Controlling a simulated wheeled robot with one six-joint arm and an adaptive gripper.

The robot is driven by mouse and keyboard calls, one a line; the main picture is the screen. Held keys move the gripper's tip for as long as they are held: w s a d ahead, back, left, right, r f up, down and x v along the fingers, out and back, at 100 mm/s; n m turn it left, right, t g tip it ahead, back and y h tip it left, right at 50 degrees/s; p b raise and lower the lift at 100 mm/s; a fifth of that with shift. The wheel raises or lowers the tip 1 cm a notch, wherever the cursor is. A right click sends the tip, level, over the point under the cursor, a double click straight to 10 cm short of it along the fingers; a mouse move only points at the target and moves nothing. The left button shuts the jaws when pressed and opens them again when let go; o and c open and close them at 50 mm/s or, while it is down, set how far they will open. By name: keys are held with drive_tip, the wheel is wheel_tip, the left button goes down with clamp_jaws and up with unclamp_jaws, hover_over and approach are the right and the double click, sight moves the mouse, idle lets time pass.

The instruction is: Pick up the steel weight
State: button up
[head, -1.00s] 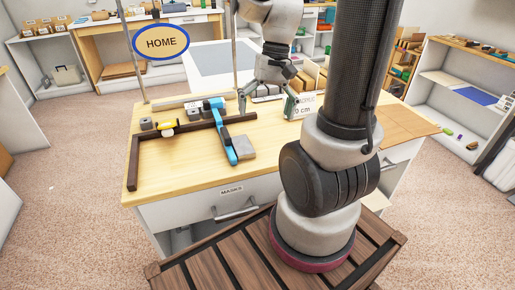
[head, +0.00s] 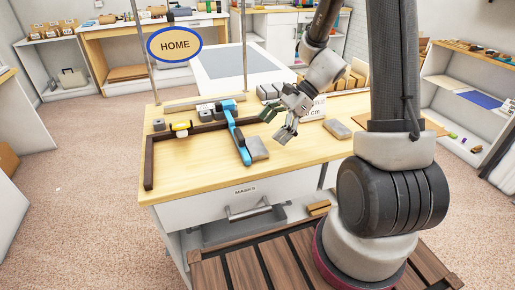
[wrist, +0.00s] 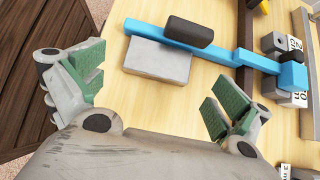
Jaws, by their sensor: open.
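A flat grey block (head: 257,148), which looks like metal, lies on the wooden worktop beside the near end of a blue bar (head: 238,131). In the wrist view this block (wrist: 158,60) lies ahead of the fingers, against the bar. Another flat grey block (head: 337,129) lies to the right on the worktop. I cannot tell for sure which grey block is the steel weight. My gripper (head: 276,122) is open and empty above the worktop, just behind and right of the first block. In the wrist view its green-padded fingers (wrist: 155,88) are wide apart.
A dark angled frame (head: 149,165) lies at the left, with a yellow-topped thing (head: 181,128) near its corner. Small grey blocks (head: 268,91) stand at the back behind my gripper. A labelled card (head: 313,110) stands to its right. The left front worktop is bare.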

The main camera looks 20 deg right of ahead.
sight(255, 145)
drive_tip(key=x, duration=0.6)
drive_tip(key=shift+f, duration=0.15)
drive_tip(key=c, duration=1.5)
